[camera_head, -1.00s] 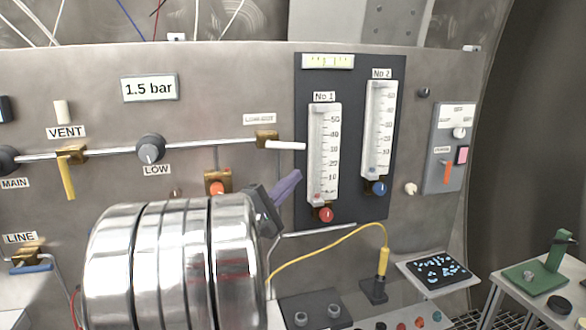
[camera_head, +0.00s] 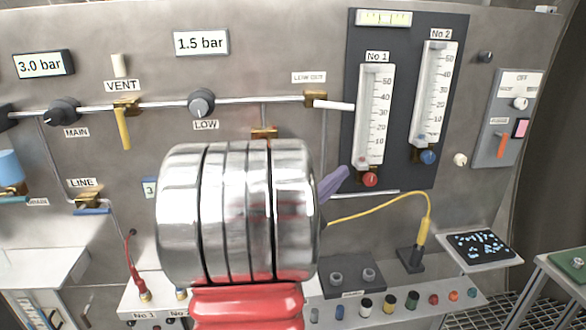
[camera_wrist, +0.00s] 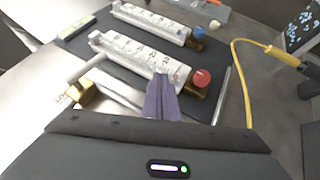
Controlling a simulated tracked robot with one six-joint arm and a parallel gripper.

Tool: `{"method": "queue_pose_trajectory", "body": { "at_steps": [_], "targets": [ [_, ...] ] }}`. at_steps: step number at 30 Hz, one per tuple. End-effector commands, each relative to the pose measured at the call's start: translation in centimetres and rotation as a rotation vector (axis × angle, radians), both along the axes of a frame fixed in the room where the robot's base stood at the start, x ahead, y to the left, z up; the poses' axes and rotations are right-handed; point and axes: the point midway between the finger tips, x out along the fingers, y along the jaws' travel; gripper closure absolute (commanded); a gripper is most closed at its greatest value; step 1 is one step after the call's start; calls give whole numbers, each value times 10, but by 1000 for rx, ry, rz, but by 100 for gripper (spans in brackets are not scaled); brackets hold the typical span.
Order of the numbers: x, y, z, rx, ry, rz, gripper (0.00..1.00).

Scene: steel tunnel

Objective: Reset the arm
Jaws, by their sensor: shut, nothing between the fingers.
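My gripper (camera_wrist: 161,97) has purple fingers, pressed together with nothing between them. In the wrist view they point at the lower end of the No 1 flowmeter, close to its red knob (camera_wrist: 201,78); I cannot tell whether they touch it. The No 1 flowmeter (camera_head: 374,112) and No 2 flowmeter (camera_head: 434,90) stand upright on a dark board.
A white-handled valve (camera_head: 333,105) sits left of No 1. A yellow cable (camera_head: 375,213) curves below the board to a yellow plug (camera_head: 423,232). A shelf below carries several small coloured caps. A dark screen (camera_head: 478,245) lies at right.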

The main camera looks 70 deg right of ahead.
Motion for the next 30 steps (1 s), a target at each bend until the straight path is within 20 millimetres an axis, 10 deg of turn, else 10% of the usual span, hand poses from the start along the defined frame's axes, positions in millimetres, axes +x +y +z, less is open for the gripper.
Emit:
{"method": "queue_pose_trajectory", "body": {
  "at_steps": [17,30],
  "targets": [
    [1,-2,-2,29,31,-10,100],
    [-63,40,-84,387,-90,-305,100]
  ]
}}
